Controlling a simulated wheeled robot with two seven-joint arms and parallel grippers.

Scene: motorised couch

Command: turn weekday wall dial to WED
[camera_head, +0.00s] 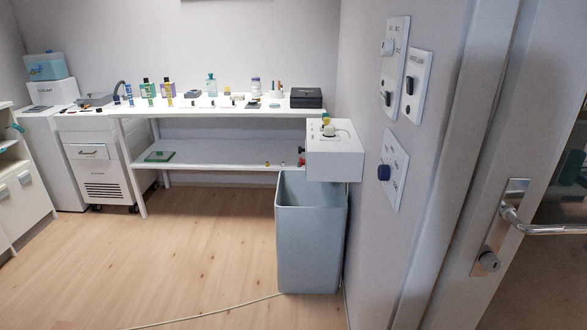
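Three white control plates are on the grey wall to the right. The upper left plate (394,62) has a pale round knob (387,47) near its top with small marks beside it, and a dark switch (386,98) below. A second plate (414,86) beside it has dark controls. Neither of my grippers is in view.
A door with a metal lever handle (518,212) is at the right. A grey-blue bin (311,235) stands by the wall below a white box (335,163). A white bench (225,109) with several small items runs along the back. A cable crosses the otherwise open wood floor (170,255).

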